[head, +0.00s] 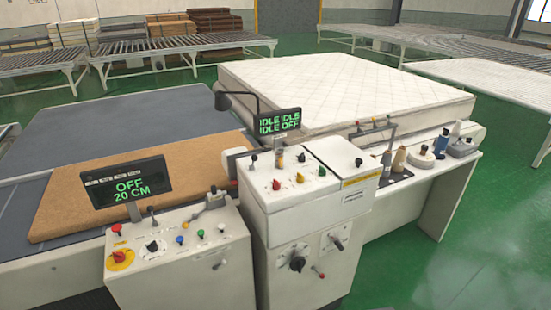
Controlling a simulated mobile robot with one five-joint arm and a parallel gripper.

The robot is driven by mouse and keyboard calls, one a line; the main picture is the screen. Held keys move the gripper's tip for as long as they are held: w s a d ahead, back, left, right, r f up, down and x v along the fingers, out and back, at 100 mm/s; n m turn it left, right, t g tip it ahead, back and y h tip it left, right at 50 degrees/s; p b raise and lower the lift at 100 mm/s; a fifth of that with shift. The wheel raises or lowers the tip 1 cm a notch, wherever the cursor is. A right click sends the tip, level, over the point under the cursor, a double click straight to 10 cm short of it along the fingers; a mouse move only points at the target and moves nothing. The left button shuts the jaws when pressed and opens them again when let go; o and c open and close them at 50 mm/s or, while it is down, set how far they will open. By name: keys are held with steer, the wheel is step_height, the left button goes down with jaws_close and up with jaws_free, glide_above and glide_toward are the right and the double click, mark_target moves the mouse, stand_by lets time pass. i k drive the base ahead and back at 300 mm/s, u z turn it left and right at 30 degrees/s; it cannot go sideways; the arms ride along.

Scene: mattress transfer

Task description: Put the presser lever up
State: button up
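My gripper is not in view. No lever carries a label that I can read as presser, so I cannot tell which is the presser lever. A grey lever with a dark knob (213,191) stands at the top back of the left control panel (175,280). A short black-knobbed lever (151,211) stands beside it to the left. The left display (128,182) reads OFF, 20 CM.
A brown board (160,165) lies on the dark table (90,122) at left. A white quilted mattress (340,88) lies behind the cabinet. Thread spools (399,159) and small items stand on the right side table (440,177). Roller conveyors (150,52) stand behind. Green floor (480,240) is clear at right.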

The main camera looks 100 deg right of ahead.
mark_target(254, 157)
steer(key=z, duration=3.3)
steer(key=k, duration=0.5)
steer(key=u, duration=1.25)
steer(key=i, duration=0.6)
steer(key=z, duration=0.25)
